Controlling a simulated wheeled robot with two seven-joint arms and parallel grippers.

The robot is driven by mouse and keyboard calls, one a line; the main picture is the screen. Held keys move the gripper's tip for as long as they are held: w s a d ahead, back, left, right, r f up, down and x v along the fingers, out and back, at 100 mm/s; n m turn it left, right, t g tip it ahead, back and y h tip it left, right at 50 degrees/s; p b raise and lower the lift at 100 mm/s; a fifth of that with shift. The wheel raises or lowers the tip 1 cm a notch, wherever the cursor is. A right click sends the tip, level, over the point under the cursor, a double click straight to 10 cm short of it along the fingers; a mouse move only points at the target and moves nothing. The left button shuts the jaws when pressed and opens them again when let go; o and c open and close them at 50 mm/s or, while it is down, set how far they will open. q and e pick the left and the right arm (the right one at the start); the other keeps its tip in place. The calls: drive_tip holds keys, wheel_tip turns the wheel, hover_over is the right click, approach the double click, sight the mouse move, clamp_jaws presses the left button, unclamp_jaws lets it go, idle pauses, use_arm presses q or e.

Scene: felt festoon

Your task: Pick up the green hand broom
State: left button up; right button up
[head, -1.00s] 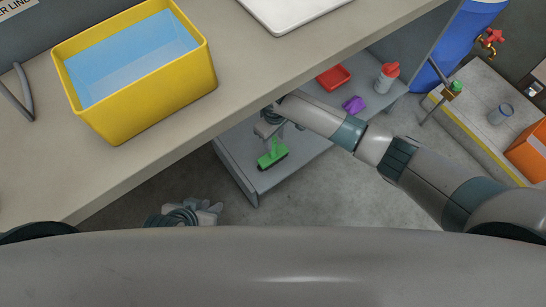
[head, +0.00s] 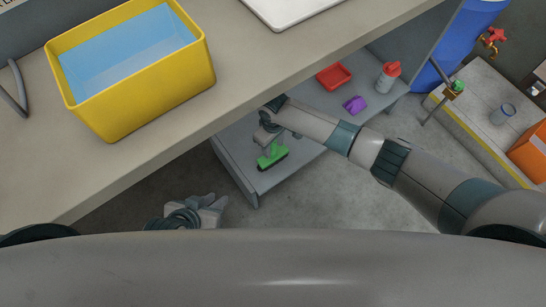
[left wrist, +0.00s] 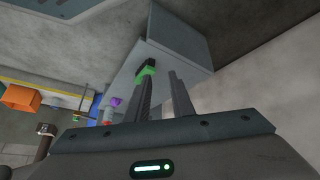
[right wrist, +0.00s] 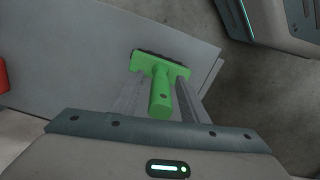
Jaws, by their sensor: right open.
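The green hand broom (head: 271,156) lies on the grey lower shelf under the workbench, near the shelf's front corner. In the right wrist view the broom (right wrist: 161,84) has its handle toward me and its dark bristle edge away. My right gripper (head: 268,139) is open, close to the handle end; its fingers (right wrist: 158,100) show on either side of the handle, and I cannot tell whether they touch it. My left gripper (head: 217,207) is empty and open, low in front of the bench; its two fingers (left wrist: 160,75) stand apart in the left wrist view.
A purple item (head: 355,104), a red tray (head: 334,76) and a red-capped bottle (head: 388,76) stand farther along the shelf. The worktop (head: 150,165) overhangs it and carries a yellow tub (head: 140,105). Bare floor (head: 320,205) lies in front.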

use_arm(q)
drive_tip(key=shift+s+d, duration=0.1)
drive_tip(key=shift+s, duration=0.2)
drive_tip(key=shift+f, duration=0.1)
